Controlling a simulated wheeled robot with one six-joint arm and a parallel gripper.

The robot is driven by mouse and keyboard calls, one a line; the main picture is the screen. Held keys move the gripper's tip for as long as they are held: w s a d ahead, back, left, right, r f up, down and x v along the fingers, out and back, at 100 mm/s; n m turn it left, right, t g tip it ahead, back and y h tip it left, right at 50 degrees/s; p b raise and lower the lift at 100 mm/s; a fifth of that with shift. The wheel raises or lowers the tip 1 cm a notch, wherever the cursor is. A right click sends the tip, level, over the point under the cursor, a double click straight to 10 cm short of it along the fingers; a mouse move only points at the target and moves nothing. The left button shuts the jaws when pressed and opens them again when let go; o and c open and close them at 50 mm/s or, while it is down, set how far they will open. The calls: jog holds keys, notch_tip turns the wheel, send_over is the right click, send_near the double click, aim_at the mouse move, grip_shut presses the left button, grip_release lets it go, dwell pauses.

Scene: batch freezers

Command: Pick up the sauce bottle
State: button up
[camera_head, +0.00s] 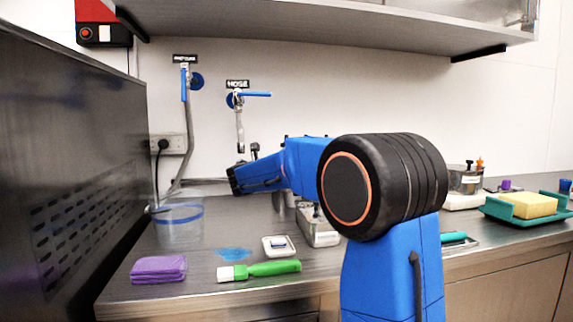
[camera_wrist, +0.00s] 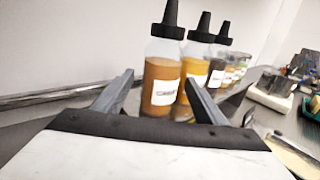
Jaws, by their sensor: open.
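Three squeeze bottles with black cone caps stand in a row in the wrist view. The nearest sauce bottle (camera_wrist: 160,85) holds orange-brown sauce and has a white label. Behind it are a yellow-orange bottle (camera_wrist: 196,62) and a dark bottle (camera_wrist: 218,65). The frames do not single out one as the task's bottle. My gripper (camera_wrist: 159,77) is open and empty, its two fingers pointing at the nearest bottle, which shows between the fingertips. Whether they touch is unclear. In the head view my arm hides the bottles and the gripper.
On the counter in the head view are a clear tub (camera_head: 180,230), a purple cloth (camera_head: 158,269), a green-handled brush (camera_head: 262,270) and a small white scale (camera_head: 278,245). A yellow sponge (camera_head: 528,205) sits in a teal tray (camera_head: 497,212) at right. A shelf (camera_head: 330,28) overhangs above.

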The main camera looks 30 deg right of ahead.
jog(key=c, duration=1.1)
jog(key=shift+c, duration=0.2)
jog(key=shift+r, duration=0.1)
